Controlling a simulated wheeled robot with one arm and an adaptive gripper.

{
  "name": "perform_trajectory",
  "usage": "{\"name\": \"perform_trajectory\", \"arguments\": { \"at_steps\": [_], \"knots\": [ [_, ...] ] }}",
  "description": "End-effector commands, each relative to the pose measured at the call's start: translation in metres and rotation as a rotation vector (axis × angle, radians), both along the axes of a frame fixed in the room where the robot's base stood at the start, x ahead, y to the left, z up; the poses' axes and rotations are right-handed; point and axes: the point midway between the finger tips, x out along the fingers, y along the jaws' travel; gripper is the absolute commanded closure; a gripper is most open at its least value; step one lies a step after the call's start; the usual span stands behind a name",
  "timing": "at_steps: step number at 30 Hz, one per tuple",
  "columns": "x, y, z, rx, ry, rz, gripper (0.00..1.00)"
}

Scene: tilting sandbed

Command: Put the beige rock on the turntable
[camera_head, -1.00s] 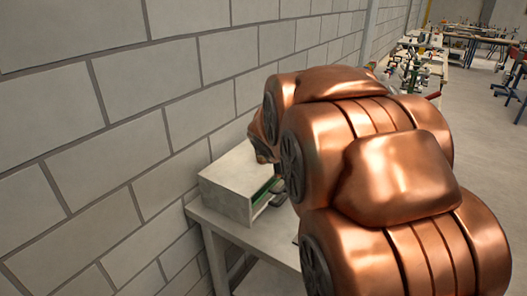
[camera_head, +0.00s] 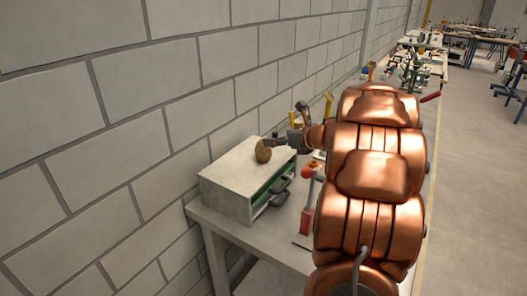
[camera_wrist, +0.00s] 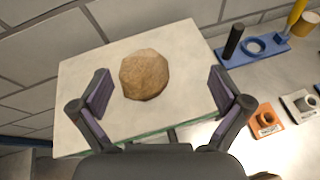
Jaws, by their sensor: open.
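The beige rock (camera_head: 263,152), brownish and rounded, appears to rest on the flat top of a pale grey-white box (camera_head: 228,170) by the wall. It also shows in the wrist view (camera_wrist: 145,74), on the pale box top (camera_wrist: 200,45). My gripper (camera_wrist: 161,90) is open, with one finger on each side of the rock. The rock lies nearer the left finger, and a gap shows at the right one. In the head view my gripper (camera_head: 272,143) is just right of the rock. I cannot identify the turntable in either view.
A blue holder (camera_wrist: 255,48), an orange block (camera_wrist: 266,121) and a white block (camera_wrist: 300,105) stand at right.

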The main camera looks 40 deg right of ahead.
Motion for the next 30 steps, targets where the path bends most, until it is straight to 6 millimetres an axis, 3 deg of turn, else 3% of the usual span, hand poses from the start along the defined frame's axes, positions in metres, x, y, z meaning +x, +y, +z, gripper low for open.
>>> {"name": "perform_trajectory", "arguments": {
  "at_steps": [6, 11, 25, 30],
  "knots": [
    [-0.028, 0.007, -0.023, -0.090, -0.019, 0.203, 0.00],
    [-0.034, 0.011, -0.028, -0.111, -0.028, 0.255, 0.00],
    [-0.004, 0.021, -0.035, -0.111, -0.027, 0.257, 0.00],
    [0.015, 0.027, -0.035, -0.110, -0.028, 0.261, 0.00]
  ]
}}
